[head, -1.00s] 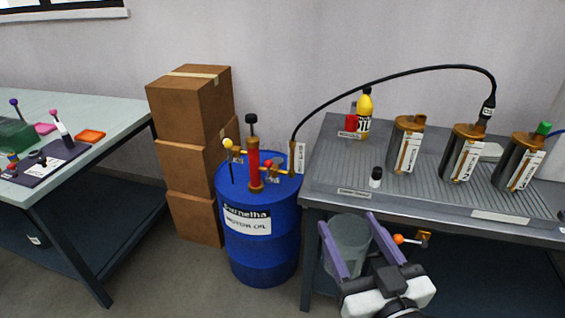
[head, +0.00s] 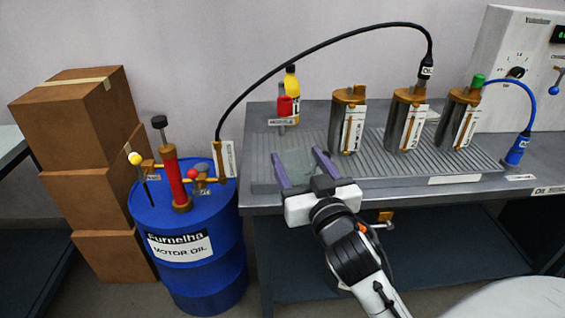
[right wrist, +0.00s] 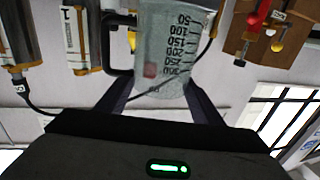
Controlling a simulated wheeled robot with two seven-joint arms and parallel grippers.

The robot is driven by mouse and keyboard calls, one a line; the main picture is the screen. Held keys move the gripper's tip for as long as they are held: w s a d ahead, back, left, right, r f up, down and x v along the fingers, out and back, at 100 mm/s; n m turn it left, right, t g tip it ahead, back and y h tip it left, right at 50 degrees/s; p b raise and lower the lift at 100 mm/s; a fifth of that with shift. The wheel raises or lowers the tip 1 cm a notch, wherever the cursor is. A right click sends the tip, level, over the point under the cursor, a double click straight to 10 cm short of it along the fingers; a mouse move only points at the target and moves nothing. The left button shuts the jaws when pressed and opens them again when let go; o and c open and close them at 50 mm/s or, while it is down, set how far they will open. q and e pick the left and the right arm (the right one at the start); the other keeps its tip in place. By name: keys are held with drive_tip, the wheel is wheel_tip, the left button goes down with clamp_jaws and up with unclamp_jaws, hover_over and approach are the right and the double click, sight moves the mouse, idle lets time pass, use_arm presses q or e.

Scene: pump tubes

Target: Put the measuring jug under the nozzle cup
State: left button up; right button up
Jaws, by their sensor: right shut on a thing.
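The measuring jug (head: 298,166) is a clear, faintly green container. In the right wrist view the jug (right wrist: 172,45) shows black volume marks and a dark handle. My right gripper (head: 300,158) is shut on it, with a purple finger on each side, over the front left of the bench. I cannot tell if the jug touches the bench. I cannot tell which part is the nozzle cup. A black hose nozzle (head: 425,70) sits on top of the middle cylinder (head: 407,125). My left gripper is out of view.
A blue oil drum (head: 195,275) with a red pump (head: 175,178) stands left of the bench (head: 480,182). Other cylinders (head: 347,120) and a yellow bottle (head: 292,97) stand behind the jug. Boxes (head: 75,115) are stacked at left. A blue nozzle (head: 516,150) is at right.

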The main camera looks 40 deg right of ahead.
drive_tip(key=f+x, duration=0.1)
drive_tip(key=x, duration=1.7)
drive_tip(key=shift+d+f, duration=0.15)
drive_tip(key=shift+f, duration=0.1)
drive_tip(key=shift+f, duration=0.1)
drive_tip(key=shift+f, duration=0.2)
drive_tip(key=o, duration=1.3)
drive_tip(key=shift+r, duration=0.1)
